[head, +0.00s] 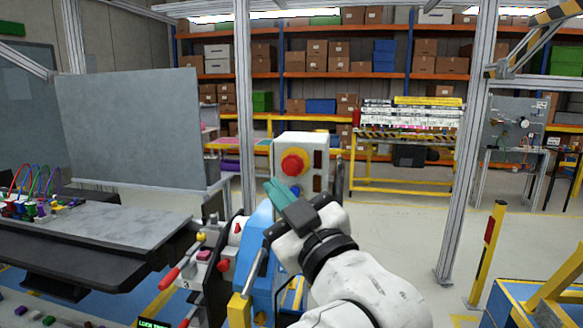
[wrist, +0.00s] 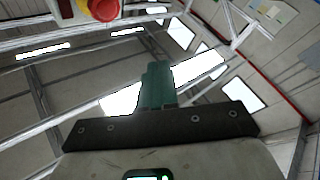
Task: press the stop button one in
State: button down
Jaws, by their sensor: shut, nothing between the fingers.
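A red round stop button (head: 294,163) on a yellow ring sits on the front of a pale upright box (head: 312,147) in the middle of the head view. In the wrist view the red button (wrist: 103,9) shows at the top edge, partly cut off. My gripper (head: 271,187) is shut and empty, its teal fingers together. In the head view its tips appear below and slightly left of the button, apart from it in the picture. In the wrist view the gripper (wrist: 154,70) points upward, with the button above and left of its tips. The exact depth gap cannot be told.
A blue machine part (head: 256,250) and levers with red knobs (head: 171,278) stand below and left of my arm. A grey bench (head: 110,240) with coloured cables is at the left. An aluminium post (head: 245,100) rises behind, left of the box.

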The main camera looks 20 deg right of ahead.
aim_at(293, 173)
jog(key=shift+w+d+p, duration=0.1)
jog(key=shift+w+d, duration=0.75)
jog(key=shift+w, duration=0.35)
jog(key=shift+w+d+p, duration=0.15)
jog(key=shift+w+d, duration=0.75)
jog(key=shift+w, duration=0.3)
jog(key=shift+w+d+p, duration=0.1)
jog(key=shift+w+d, duration=0.75)
jog(key=shift+w, duration=0.35)
jog(key=shift+w+d, duration=0.1)
jog(key=shift+w+d, duration=0.15)
jog(key=shift+w, duration=0.05)
jog(key=shift+w+d, duration=0.2)
jog(key=shift+w, duration=0.1)
dwell(0.4)
jog(key=shift+s+a, duration=0.45)
jog(key=shift+s, duration=0.2)
jog(key=shift+s+a, duration=0.75)
jog(key=shift+s, duration=0.25)
jog(key=shift+s+a, duration=0.75)
jog(key=shift+s, duration=0.25)
